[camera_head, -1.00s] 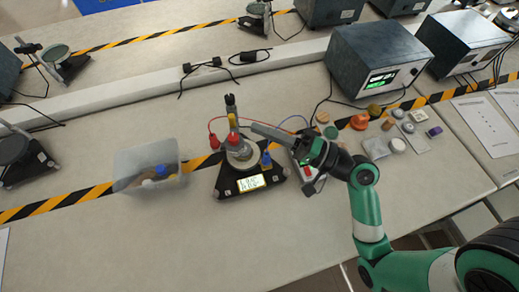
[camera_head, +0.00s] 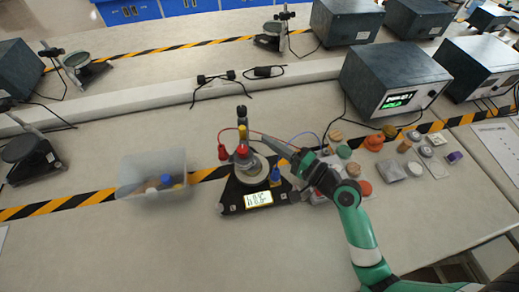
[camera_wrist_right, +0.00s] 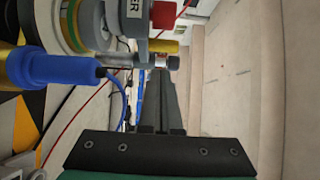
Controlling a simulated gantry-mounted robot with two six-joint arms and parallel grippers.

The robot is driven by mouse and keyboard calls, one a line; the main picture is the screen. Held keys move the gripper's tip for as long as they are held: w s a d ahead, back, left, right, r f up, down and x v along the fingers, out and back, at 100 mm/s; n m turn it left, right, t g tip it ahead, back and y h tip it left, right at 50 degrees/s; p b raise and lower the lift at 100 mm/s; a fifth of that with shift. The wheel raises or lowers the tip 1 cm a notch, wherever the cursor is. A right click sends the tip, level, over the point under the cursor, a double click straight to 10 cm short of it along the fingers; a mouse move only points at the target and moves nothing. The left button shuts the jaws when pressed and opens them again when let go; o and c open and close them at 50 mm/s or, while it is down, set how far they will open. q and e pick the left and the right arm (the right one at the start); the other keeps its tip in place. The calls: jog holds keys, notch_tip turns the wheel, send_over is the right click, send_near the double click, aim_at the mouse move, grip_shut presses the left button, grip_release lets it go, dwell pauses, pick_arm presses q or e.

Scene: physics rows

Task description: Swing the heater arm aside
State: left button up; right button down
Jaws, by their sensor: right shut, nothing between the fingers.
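A calorimeter-like device (camera_head: 258,166) stands on a black triangular base with a lit display (camera_head: 258,199). It has a dark upright with yellow and red parts (camera_head: 242,118), plus red and blue plugs. In the right wrist view a grey arm piece (camera_wrist_right: 128,20) with lettering ending "ER" and a red square is close, at upper left; I take it as the heater arm. My right gripper (camera_head: 266,139) is shut and empty, its long grey fingers reaching left beside the upright. I cannot tell whether they touch it. My left gripper is not in view.
A clear bin (camera_head: 152,192) with small items stands left of the device. Small blocks and discs (camera_head: 393,171) lie to its right. A dark power unit (camera_head: 390,78) stands behind. Red and blue wires run near my fingers. The front bench is clear.

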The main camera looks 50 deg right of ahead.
jog(key=a, duration=0.4)
jog(key=shift+w, duration=0.3)
pick_arm(q)
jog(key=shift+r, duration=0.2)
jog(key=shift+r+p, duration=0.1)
jog(key=shift+p, duration=0.2)
pick_arm(e)
jog(key=shift+w, duration=0.1)
jog(key=shift+a+m+h, duration=0.3)
jog(key=shift+h, duration=0.2)
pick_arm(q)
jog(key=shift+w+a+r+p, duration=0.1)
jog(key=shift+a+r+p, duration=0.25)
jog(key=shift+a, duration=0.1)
pick_arm(e)
jog(key=shift+w, duration=0.1)
